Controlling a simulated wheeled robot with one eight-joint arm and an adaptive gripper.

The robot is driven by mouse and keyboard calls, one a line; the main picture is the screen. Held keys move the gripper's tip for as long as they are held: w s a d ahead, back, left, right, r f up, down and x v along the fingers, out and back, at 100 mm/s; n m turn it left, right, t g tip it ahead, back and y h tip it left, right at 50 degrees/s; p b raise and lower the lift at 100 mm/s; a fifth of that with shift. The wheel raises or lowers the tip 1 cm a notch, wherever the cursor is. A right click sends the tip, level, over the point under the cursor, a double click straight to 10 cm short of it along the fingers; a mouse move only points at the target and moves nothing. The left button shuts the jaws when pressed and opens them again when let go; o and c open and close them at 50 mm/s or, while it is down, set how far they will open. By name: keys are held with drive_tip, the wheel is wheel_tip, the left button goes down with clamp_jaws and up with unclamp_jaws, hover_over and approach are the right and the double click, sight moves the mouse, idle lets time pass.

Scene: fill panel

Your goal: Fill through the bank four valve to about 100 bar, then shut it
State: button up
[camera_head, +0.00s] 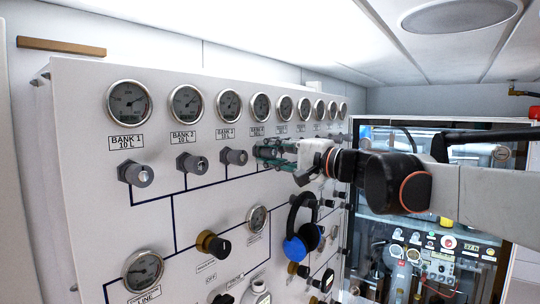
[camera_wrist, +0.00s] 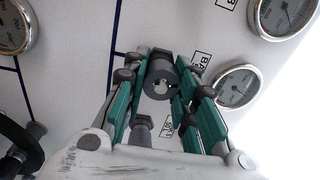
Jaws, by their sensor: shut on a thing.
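The bank four valve (camera_head: 266,152) is a grey round knob on the white panel, fourth in the upper row. My gripper (camera_head: 276,153) has its green fingers closed on either side of this knob. The wrist view shows the knob (camera_wrist: 160,77) between the fingers (camera_wrist: 158,90). The bank four gauge (camera_head: 260,106) sits above the valve; its needle is too small to read. The line gauge (camera_head: 143,269) is at the lower left, with its label partly cut off; its reading is not clear.
Grey knobs for bank one (camera_head: 135,174), bank two (camera_head: 192,162) and bank three (camera_head: 233,157) stand to the left. Blue and black headphones (camera_head: 302,232) hang below my gripper. A brass-based black knob (camera_head: 213,244) juts out lower down. A glass-fronted cabinet (camera_head: 420,230) stands right.

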drive_tip(key=shift+m, duration=1.7)
drive_tip(key=o, duration=1.1)
drive_tip(key=shift+v, duration=3.8)
drive_tip(key=shift+f, duration=0.1)
